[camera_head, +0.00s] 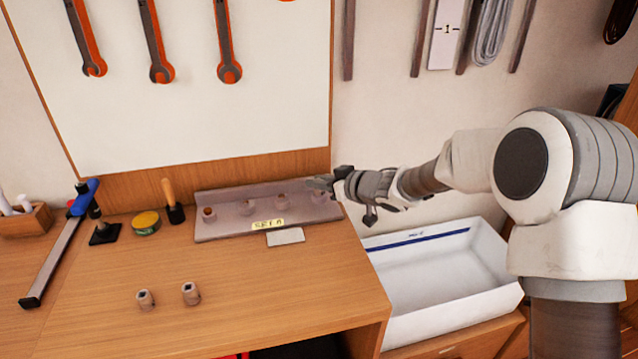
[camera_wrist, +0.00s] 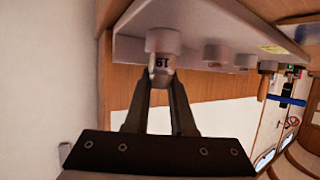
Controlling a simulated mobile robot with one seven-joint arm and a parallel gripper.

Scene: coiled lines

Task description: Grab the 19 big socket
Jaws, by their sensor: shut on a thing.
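The 19 big socket (camera_wrist: 163,42) is a pale grey cylinder marked "19" in the wrist view. It is at the end of a row on the socket rack (camera_wrist: 130,45). In the head view the same socket (camera_head: 318,198) is at the rack's right end, partly hidden by my gripper (camera_head: 325,184). The rack (camera_head: 225,232) lies at the back of the workbench. In the wrist view my gripper (camera_wrist: 162,82) is shut on the 19 socket, one finger on each side. I cannot tell whether the socket is clear of the rack.
Other sockets (camera_head: 281,200) stand along the rack. Two loose sockets (camera_head: 190,293) stand on the bench front. A small grey plate (camera_head: 286,237) lies before the rack. A white bin (camera_head: 440,290) is right of the bench. A clamp (camera_head: 55,250) lies at left.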

